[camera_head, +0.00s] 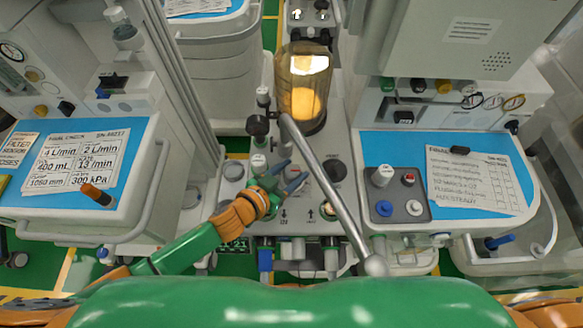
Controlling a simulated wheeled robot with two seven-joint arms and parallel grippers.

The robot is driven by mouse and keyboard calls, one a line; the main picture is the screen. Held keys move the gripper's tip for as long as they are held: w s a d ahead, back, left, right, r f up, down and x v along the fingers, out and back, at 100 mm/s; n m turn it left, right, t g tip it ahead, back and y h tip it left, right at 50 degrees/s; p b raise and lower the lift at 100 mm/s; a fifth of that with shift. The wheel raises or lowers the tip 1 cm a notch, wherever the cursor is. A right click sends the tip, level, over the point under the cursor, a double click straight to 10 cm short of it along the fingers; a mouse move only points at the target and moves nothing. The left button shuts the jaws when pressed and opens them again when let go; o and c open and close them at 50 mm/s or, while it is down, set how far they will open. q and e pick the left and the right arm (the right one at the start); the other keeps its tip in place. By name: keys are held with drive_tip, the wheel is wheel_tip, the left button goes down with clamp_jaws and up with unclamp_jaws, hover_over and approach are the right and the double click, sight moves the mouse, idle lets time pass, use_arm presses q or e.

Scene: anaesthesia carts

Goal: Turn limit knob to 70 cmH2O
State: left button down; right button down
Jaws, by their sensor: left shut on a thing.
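My left gripper (291,176), with blue fingers, reaches in from the left over the central anaesthesia unit (315,235). Its fingers are shut on a small pale knob (297,172) on the top of that unit. The fingers partly hide the knob, and I take it to be the limit knob. Its scale and pointer are too small to read, so I cannot tell its setting. My right gripper is not in view.
A grey metal bar (330,195) slants across the unit just right of the fingers. An amber canister (302,85) stands behind. A white-topped knob (258,164) and a black knob (335,171) flank the gripper. Blue-topped carts stand left (120,190) and right (395,150).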

use_arm(q)
drive_tip(key=shift+w+a+r+m+g+h, duration=0.1)
drive_tip(key=shift+w+r+m+g+h, duration=0.05)
drive_tip(key=shift+m+g+h, duration=0.95)
drive_tip(key=shift+m+g, duration=0.1)
drive_tip(key=shift+m, duration=0.2)
drive_tip(key=shift+f+m+g+h, duration=0.25)
drive_tip(key=shift+m+g+h, duration=0.25)
drive_tip(key=shift+m+g, duration=0.35)
drive_tip(key=c, duration=1.6)
unclamp_jaws()
drive_tip(key=m+g+h+b, duration=0.1)
drive_tip(key=m+g+b, duration=0.2)
drive_tip(key=shift+f+g+b, duration=0.15)
drive_tip(key=shift+g+b, duration=0.1)
drive_tip(key=shift+b, duration=0.05)
drive_tip(key=c, duration=1.6)
unclamp_jaws()
drive_tip(key=shift+m+g+h+b, duration=0.4)
drive_tip(key=shift+m+g+b, duration=0.45)
drive_tip(key=shift+g+b, duration=0.1)
drive_tip(key=c, duration=1.6)
unclamp_jaws()
drive_tip(key=shift+m+g+b, duration=0.4)
drive_tip(key=shift+g+b, duration=0.05)
drive_tip(key=shift+b, duration=0.05)
drive_tip(key=c, duration=1.6)
unclamp_jaws()
drive_tip(key=shift+r, duration=0.2)
